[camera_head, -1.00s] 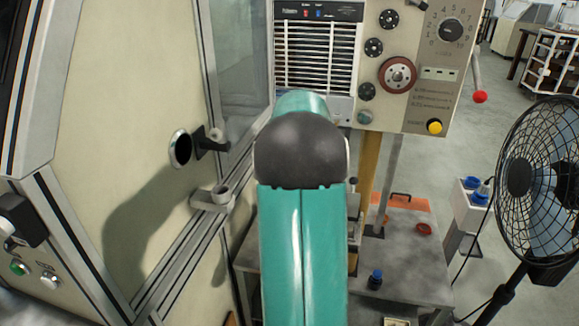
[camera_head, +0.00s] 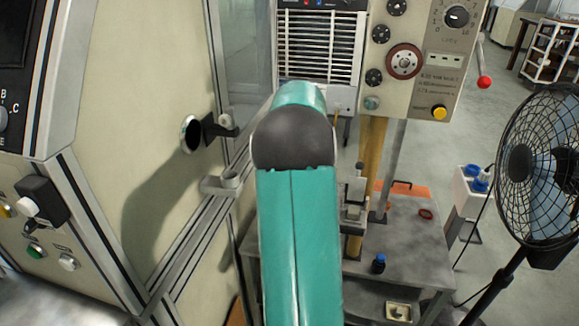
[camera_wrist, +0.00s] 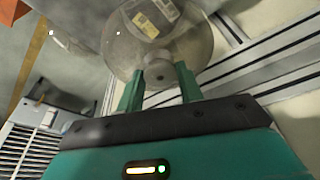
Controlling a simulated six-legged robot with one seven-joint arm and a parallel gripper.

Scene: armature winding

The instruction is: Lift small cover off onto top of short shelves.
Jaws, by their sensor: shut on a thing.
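In the wrist view, a round, see-through cover (camera_wrist: 190,48) with a small knob fills the upper middle. My gripper (camera_wrist: 160,78) has its two teal fingers closed on the knob at the near side of the cover. Pale labelled items show through or behind the cover. In the head view, my teal arm hides the gripper and the cover. A white open rack (camera_head: 549,58) with items on its shelves stands at the far right back; I cannot tell whether it is the short shelves.
A beige machine (camera_head: 110,130) with a black knob stands close on the left. A control panel (camera_head: 420,60) stands ahead. A grey bench (camera_head: 410,245) holds a small dark bottle (camera_head: 378,263). A standing fan (camera_head: 540,165) is at the right. Grey floor lies open behind it.

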